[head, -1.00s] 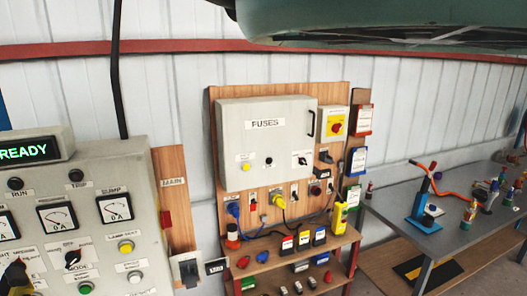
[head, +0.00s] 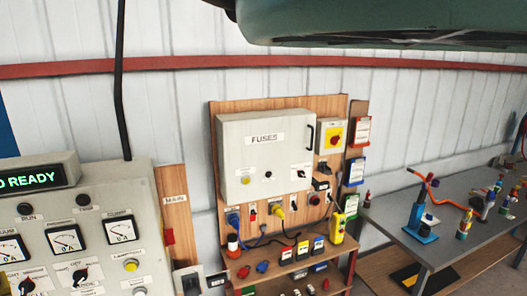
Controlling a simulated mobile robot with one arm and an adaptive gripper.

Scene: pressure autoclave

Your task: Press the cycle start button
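The grey control panel (head: 160,232) stands at the left, cut off by the left and bottom picture edges. Its lit green display (head: 30,179) ends in "READY". Below are the dark RUN (head: 25,209) and TRIP (head: 83,200) lamps, several dial gauges, including one at the right (head: 121,229), and a black rotary knob (head: 80,276). A yellow button (head: 131,265) sits at the lower right of the panel, with part of a pale button (head: 139,291) beneath it. No button that I can read as cycle start shows. My gripper is not in view.
A grey fuse box (head: 265,160) is mounted on a wooden board, with plugs and small parts on a shelf below. A grey workbench (head: 400,212) with tools stands at the right. A dark green rounded body (head: 380,20) hangs across the top right. A black cable (head: 118,90) runs down the wall.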

